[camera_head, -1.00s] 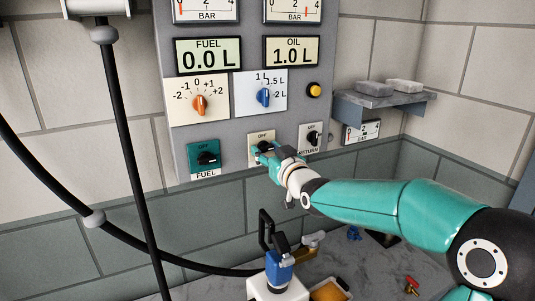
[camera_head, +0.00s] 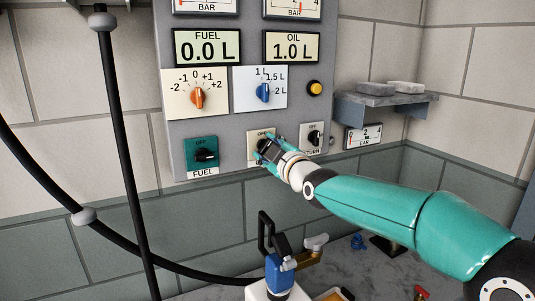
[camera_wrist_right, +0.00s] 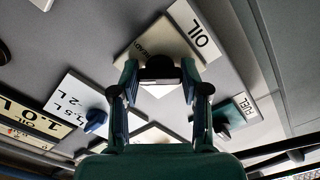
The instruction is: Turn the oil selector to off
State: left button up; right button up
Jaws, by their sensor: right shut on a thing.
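The oil selector is a cream plate (camera_head: 253,152) marked OFF at its top, low on the grey panel, between the green fuel selector (camera_head: 202,153) and the return selector (camera_head: 312,137). My right gripper (camera_head: 266,148) reaches it from the right and is shut on its dark knob. In the right wrist view the knob (camera_wrist_right: 159,68) sits between the two fingertips, in front of the cream plate (camera_wrist_right: 134,48) and the white OIL label (camera_wrist_right: 196,28). The fingers hide most of the knob in the head view, so its pointing direction is unclear. My left gripper is out of view.
An orange knob (camera_head: 197,97), a blue knob (camera_head: 263,92) and a yellow button (camera_head: 314,88) sit above. A shelf with grey blocks (camera_head: 385,103) juts out at right. Black hoses (camera_head: 122,130) hang at left. A blue-topped device (camera_head: 279,274) stands on the bench below.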

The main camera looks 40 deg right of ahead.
jog(key=n, duration=0.4)
jog(key=shift+f+n, duration=0.1)
jog(key=shift+n, duration=1.8)
jog(key=shift+a+f, duration=0.1)
jog(key=shift+f, duration=0.05)
jog(key=o, duration=1.1)
jog(key=shift+o, duration=0.2)
jog(key=shift+r, duration=0.2)
